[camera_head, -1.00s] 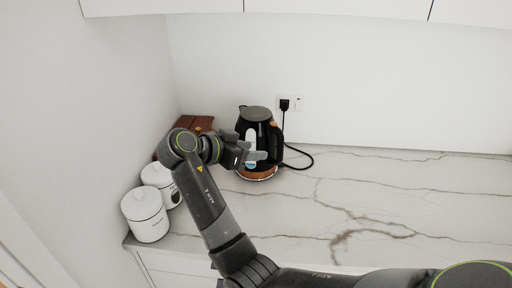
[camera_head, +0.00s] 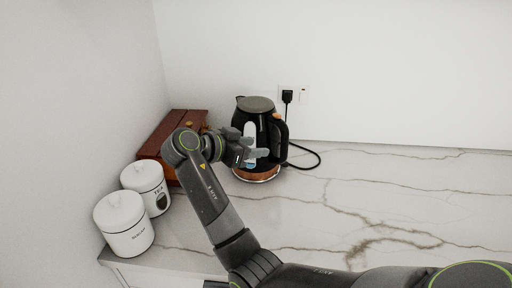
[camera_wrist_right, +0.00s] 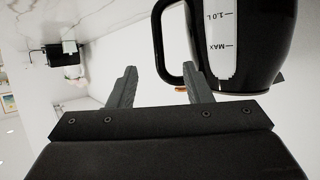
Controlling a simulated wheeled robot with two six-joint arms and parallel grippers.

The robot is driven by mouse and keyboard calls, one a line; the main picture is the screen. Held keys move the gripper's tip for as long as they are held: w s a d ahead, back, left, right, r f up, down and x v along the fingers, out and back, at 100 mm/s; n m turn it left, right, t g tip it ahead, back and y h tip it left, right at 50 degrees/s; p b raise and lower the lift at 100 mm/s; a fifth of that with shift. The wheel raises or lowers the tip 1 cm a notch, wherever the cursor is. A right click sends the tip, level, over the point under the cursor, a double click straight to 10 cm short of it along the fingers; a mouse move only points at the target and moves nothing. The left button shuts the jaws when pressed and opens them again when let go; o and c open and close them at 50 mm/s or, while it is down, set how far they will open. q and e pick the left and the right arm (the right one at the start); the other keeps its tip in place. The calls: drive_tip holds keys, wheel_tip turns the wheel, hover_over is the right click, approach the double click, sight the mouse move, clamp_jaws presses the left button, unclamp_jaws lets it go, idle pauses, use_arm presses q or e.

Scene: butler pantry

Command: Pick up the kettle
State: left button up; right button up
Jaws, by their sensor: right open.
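The black kettle (camera_head: 259,105) stands on its copper-coloured base on the marble counter near the back wall, with its handle on the right. It has a pale window strip. My right gripper (camera_head: 257,155) is open in front of the kettle's body and hides part of it. In the right wrist view the kettle's body (camera_wrist_right: 258,40) fills the upper right, with level marks on its window. Its handle (camera_wrist_right: 160,45) shows beyond my open fingertips (camera_wrist_right: 160,69), around the gap between them. I cannot tell whether a finger touches it. My left gripper is not in view.
A reddish-brown wooden box (camera_head: 166,132) stands in the corner behind my right arm. White lidded tea (camera_head: 143,178) and sugar (camera_head: 123,224) canisters stand along the left wall. The kettle's cord (camera_head: 316,154) runs to a wall socket. The counter at right is clear.

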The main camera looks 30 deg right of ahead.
sight(282, 147)
drive_tip(key=p+x, duration=0.3)
drive_tip(key=x, duration=0.7)
drive_tip(key=shift+r, duration=0.15)
drive_tip(key=p+x, duration=0.2)
drive_tip(key=x, duration=0.1)
drive_tip(key=shift+s+d+f, duration=0.1)
drive_tip(key=shift+d+f, duration=0.1)
drive_tip(key=shift+d, duration=0.05)
drive_tip(key=shift+d+f, duration=0.25)
drive_tip(key=shift+d, duration=0.05)
drive_tip(key=shift+c, duration=0.2)
clamp_jaws()
